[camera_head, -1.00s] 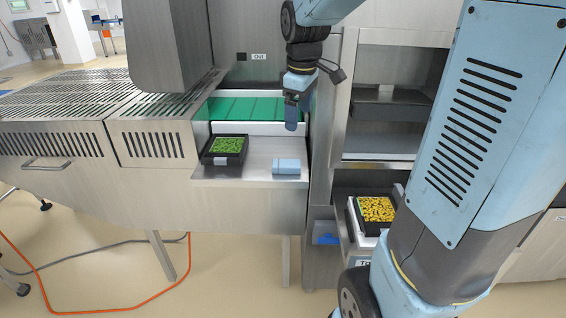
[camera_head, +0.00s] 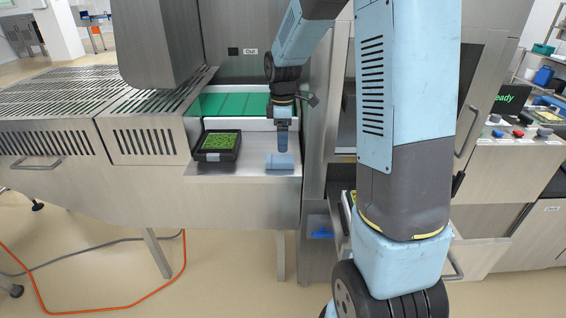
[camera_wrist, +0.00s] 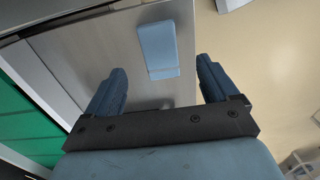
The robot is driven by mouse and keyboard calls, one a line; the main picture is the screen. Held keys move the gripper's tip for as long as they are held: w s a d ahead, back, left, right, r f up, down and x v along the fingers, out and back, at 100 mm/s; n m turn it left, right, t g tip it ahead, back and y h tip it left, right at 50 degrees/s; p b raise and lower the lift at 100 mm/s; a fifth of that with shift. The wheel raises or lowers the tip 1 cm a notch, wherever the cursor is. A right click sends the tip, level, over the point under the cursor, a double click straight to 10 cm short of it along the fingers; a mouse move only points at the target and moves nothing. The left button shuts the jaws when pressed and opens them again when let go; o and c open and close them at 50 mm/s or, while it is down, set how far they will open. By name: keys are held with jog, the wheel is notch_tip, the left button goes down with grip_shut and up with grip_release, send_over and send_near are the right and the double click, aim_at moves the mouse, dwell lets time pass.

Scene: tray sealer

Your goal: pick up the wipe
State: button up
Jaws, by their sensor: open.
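The wipe is a folded light-blue cloth (camera_head: 279,162) lying flat on the steel shelf (camera_head: 225,184), near its right end. In the wrist view the wipe (camera_wrist: 157,47) lies ahead of the fingers, between their lines but beyond their tips. My gripper (camera_head: 282,148) points down just above and behind the wipe in the head view; whether it touches the cloth cannot be told there.
A black tray of green food (camera_head: 218,147) stands left of the wipe on the same shelf. The green conveyor belt (camera_head: 232,106) runs behind. A steel upright (camera_head: 316,130) stands close on the right. The shelf between tray and wipe is clear.

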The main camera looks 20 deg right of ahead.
aim_at(284, 159)
jog(key=shift+s+d+f, duration=0.1)
jog(key=shift+f, duration=3.6)
jog(key=c, duration=1.1)
jog(key=shift+r, duration=0.15)
jog(key=shift+c, duration=0.2)
jog(key=shift+r, duration=0.3)
notch_tip(284, 159, up, 3)
jog(key=shift+f, duration=0.2)
jog(key=s+d+r, duration=0.8)
jog(key=d+r, duration=0.1)
jog(key=d, duration=0.2)
jog(key=shift+d+r, duration=0.3)
